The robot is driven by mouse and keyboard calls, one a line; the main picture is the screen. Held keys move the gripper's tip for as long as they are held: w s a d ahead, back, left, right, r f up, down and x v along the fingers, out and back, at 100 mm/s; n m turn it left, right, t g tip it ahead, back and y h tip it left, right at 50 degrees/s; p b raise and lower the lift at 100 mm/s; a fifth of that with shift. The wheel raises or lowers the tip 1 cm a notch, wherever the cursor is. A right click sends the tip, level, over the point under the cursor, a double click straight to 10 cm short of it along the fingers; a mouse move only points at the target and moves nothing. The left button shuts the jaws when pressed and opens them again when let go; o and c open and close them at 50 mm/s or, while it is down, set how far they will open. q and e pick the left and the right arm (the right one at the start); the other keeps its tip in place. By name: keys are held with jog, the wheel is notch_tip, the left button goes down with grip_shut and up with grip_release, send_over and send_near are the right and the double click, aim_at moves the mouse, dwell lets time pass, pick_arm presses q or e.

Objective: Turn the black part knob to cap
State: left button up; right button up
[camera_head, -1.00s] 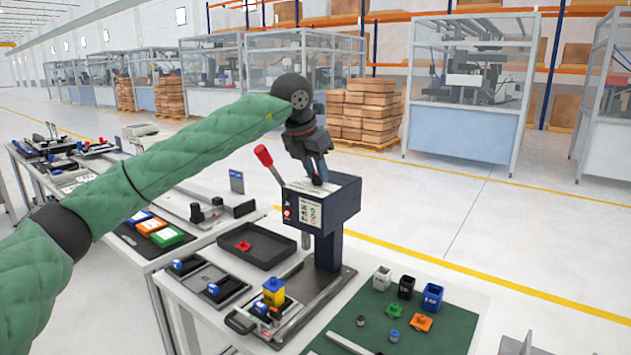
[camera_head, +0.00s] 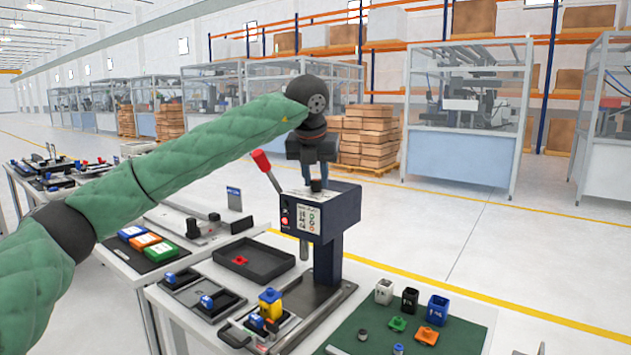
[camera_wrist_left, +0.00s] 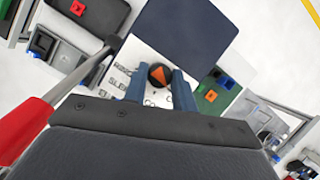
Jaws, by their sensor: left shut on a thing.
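The black knob (camera_head: 316,185) sits on top of the dark blue machine box (camera_head: 345,215). In the left wrist view the knob (camera_wrist_left: 160,75) is round and dark with an orange triangular mark, and lettering partly shows around it. My left gripper (camera_head: 318,179) points straight down at the box top, its blue fingers on both sides of the knob. In the wrist view my left gripper (camera_wrist_left: 160,84) is shut on the knob. The full lettering is hidden by the fingers, so the knob's setting cannot be read. My right gripper is not in view.
A red-handled lever (camera_head: 262,161) rises beside the box, left of my gripper. Below are a black tray (camera_head: 254,262) with a red part, a yellow-and-blue part (camera_head: 270,303), and a green mat (camera_head: 370,335) with small parts and cups. Free floor lies to the right.

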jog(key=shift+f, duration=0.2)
pick_arm(q)
jog(key=o, duration=1)
jog(key=shift+s+r, duration=0.2)
jog(key=shift+r, duration=0.4)
jog(key=v, duration=0.6)
jog(key=shift+r+b, duration=0.15)
jog(key=shift+b, duration=0.25)
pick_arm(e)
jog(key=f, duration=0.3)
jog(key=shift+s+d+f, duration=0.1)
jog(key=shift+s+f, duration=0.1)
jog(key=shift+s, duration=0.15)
pick_arm(q)
jog(key=shift+s+a, duration=0.1)
jog(key=shift+s, duration=0.05)
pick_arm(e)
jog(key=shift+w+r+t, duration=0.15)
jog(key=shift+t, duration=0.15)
